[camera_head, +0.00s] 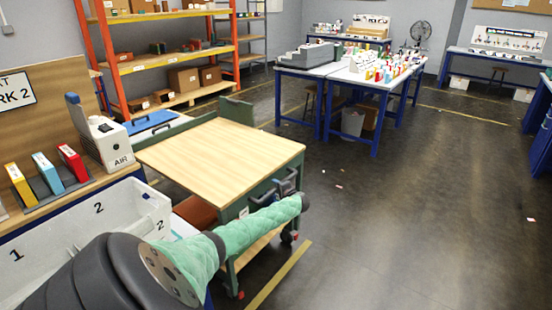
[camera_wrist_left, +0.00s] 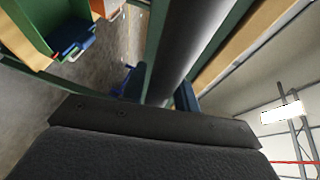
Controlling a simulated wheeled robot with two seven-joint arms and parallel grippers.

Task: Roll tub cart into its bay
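The cart (camera_head: 225,145) has a pale wooden top, a green frame, a lower shelf and small wheels. It stands left of centre in the head view, and which bay belongs to it cannot be told. My left arm reaches in from the lower left. My left gripper (camera_head: 284,186) appears small and dark against the cart's near right side. In the left wrist view, two dark blue parts that look like its fingers (camera_wrist_left: 158,92) lie on either side of a thick grey bar (camera_wrist_left: 195,35) beside green framing. Whether they grip it cannot be told. My right gripper is out of view.
A bench at left holds white tubs (camera_head: 150,210) marked 1 and 2, coloured holders (camera_head: 47,173) and a white AIR box (camera_head: 105,140). Orange shelving (camera_head: 112,60) stands behind. A yellow floor line (camera_head: 277,276) runs beside the cart. Open floor (camera_head: 400,220) lies right.

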